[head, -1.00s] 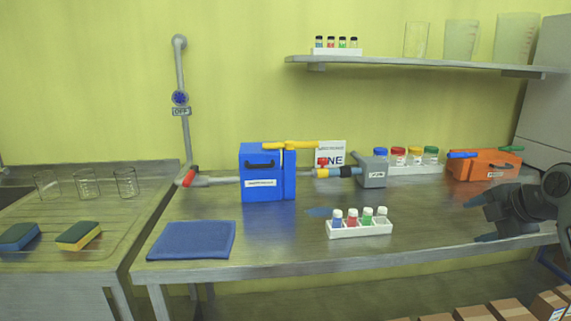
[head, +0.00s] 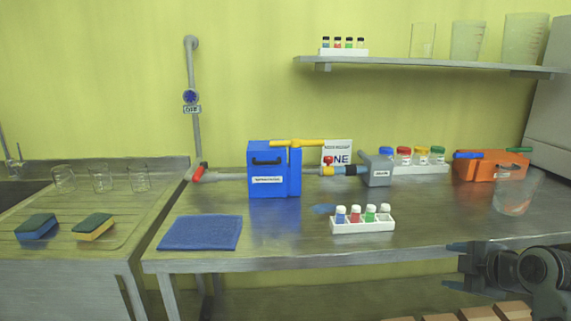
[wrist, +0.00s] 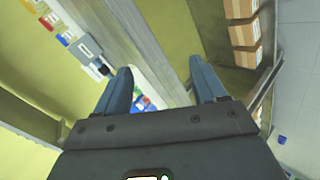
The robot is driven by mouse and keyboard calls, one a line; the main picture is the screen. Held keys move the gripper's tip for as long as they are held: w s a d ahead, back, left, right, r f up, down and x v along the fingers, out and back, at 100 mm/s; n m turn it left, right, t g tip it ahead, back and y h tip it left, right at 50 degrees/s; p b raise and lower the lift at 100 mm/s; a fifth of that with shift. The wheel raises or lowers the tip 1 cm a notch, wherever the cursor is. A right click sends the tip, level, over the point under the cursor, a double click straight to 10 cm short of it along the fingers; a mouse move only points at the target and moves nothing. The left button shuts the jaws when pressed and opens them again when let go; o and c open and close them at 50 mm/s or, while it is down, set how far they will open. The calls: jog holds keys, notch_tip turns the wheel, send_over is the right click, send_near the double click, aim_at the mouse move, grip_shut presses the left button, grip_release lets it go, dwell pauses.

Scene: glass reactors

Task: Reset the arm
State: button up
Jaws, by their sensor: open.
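My gripper (head: 460,268) is at the lower right of the head view, in front of the bench's front edge. Its two fingers are apart and point left, with nothing between them. In the wrist view the open fingers (wrist: 162,74) reach toward the top of the picture, with the bench edge and floor beyond. A clear glass beaker (head: 514,192) stands on the right part of the steel bench (head: 280,235), apart from my gripper.
A white rack (head: 363,226) with several capped bottles stands near the bench front. A blue box (head: 268,180), a grey box (head: 377,174) and an orange box (head: 488,168) stand behind. A blue cloth (head: 200,232) lies left. Cardboard boxes (head: 510,312) sit below.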

jog(key=s+a+f+m+t, duration=0.1)
jog(key=s+a+f+m, duration=0.5)
jog(key=s+a+f, duration=0.45)
jog(key=s+a+f+m+t+h, duration=0.15)
jog(key=s+a+m, duration=0.3)
jog(key=s, duration=0.85)
jog(key=s+r+m, duration=0.1)
jog(key=s+r, duration=0.3)
jog(key=s, duration=0.4)
jog(key=s+a+r+m+t, duration=0.1)
jog(key=s+r, duration=0.3)
jog(key=s, duration=0.5)
jog(key=s+r+m+t, duration=0.1)
jog(key=s+r, duration=0.3)
jog(key=s, duration=0.4)
jog(key=shift+s+a+r+m, duration=0.25)
jog(key=shift+s+m, duration=0.1)
jog(key=shift+m, duration=0.3)
jog(key=shift+y, duration=0.25)
